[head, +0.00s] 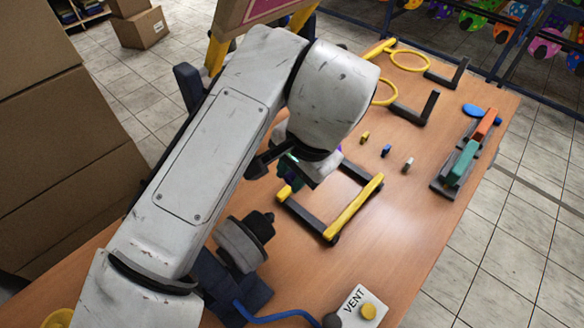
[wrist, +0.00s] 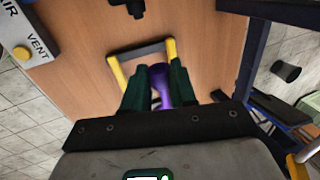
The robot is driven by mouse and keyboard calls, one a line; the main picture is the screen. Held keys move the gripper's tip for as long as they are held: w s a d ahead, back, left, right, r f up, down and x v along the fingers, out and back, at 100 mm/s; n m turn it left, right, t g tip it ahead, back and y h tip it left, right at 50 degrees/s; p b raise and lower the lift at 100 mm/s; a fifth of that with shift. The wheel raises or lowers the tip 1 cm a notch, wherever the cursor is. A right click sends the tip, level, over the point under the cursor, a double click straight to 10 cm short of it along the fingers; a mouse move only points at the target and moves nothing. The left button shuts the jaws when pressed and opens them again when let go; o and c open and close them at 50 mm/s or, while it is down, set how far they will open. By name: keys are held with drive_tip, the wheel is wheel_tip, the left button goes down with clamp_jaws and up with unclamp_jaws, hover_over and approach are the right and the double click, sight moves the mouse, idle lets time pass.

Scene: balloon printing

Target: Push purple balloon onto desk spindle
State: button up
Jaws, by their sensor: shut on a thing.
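In the head view my arm hides most of the gripper and the balloon; the gripper (head: 292,168) is above the far-left end of a black frame with yellow bars (head: 350,210). The desk spindle (head: 243,243), a grey and black piece on a dark blue base, stands nearer than the gripper and apart from it. Its black end (wrist: 130,6) seems to show at the top of the wrist view.
The VENT box (head: 362,308) with a yellow button and a blue hose (head: 280,316) lie at the near edge. Small coloured pegs (head: 386,151) stand right of the frame. Yellow rings (head: 410,60) and a rack with orange and teal pieces (head: 462,160) are farther off.

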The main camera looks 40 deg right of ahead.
drive_tip(key=a+f+b, duration=0.3)
drive_tip(key=f+b, duration=0.2)
drive_tip(key=f, duration=0.1)
drive_tip(key=shift+s+a, duration=0.2)
drive_tip(key=shift+s, duration=0.15)
drive_tip(key=shift+s+a+f, duration=0.1)
drive_tip(key=shift+s+a, duration=0.05)
drive_tip(key=shift+a, duration=0.55)
idle(1.7)
drive_tip(key=o, duration=0.9)
